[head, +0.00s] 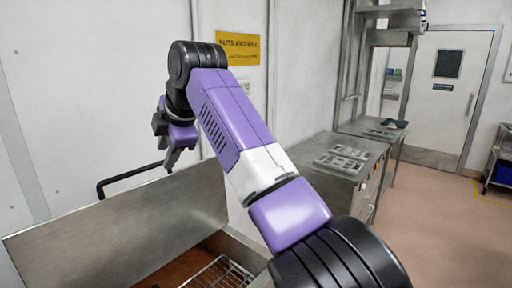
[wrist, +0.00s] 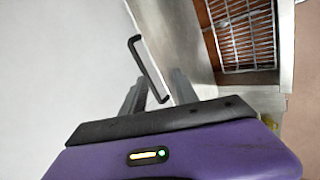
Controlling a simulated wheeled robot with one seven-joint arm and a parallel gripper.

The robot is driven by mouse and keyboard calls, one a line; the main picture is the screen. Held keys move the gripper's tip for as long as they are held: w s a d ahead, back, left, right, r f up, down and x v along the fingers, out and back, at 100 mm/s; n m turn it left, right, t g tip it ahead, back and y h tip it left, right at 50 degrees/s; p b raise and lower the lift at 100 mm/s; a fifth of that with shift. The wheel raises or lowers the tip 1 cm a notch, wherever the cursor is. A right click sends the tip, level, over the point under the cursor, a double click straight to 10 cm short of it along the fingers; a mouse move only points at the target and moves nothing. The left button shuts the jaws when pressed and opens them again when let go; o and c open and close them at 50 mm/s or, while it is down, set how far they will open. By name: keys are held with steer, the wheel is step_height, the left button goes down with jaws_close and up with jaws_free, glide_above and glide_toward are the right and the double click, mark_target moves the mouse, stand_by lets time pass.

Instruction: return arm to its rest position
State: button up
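My arm reaches up and to the left across the head view, bent at a raised elbow. My gripper (head: 173,164) hangs at the left, pointing down in front of the white wall. It is above and behind the top edge of an upright steel panel (head: 130,235). In the wrist view, the two dark fingers of my gripper (wrist: 159,80) stand apart with nothing held between them. A black bar handle (wrist: 150,66) shows beyond the fingers; I cannot tell how close it is.
A wire rack (head: 220,272) lies in the open steel well below. A steel counter (head: 330,185) with trays stands to the right. A yellow sign (head: 238,47) hangs on the wall. A white door (head: 440,90) is at the back right. The floor (head: 450,235) at right is clear.

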step_height(320, 180, up, 4)
steer(key=w+a+m+t+y, duration=0.3)
steer(key=m+t, duration=0.1)
steer(key=s+d+f+m+t+y+b, duration=0.1)
steer(key=s+d+f+m+t, duration=0.1)
steer(key=d+f+m, duration=0.35)
steer(key=s+d+f+m+t, duration=0.1)
steer(key=d+f+m+t, duration=0.15)
steer(key=f, duration=0.65)
steer(key=s+d+f+m+t+h+b, duration=0.15)
steer(key=s+d+f+m+t, duration=0.4)
steer(key=s+d+f, duration=0.75)
steer(key=s+d+f+m+g+h, duration=0.1)
steer(key=s+d+f, duration=0.3)
steer(key=s, duration=0.9)
steer(key=s+d+f+m+g+h+b, duration=0.1)
steer(key=s+d+f+m+h, duration=0.3)
steer(key=s+d, duration=0.7)
steer(key=s+d+f+m+g+h+b, duration=0.1)
steer(key=s+d, duration=0.6)
steer(key=s, duration=1)
step_height(320, 180, down, 3)
steer(key=shift+s+d+m+g+h, duration=0.15)
steer(key=shift+m+g+h, duration=0.8)
steer(key=shift+h, duration=0.1)
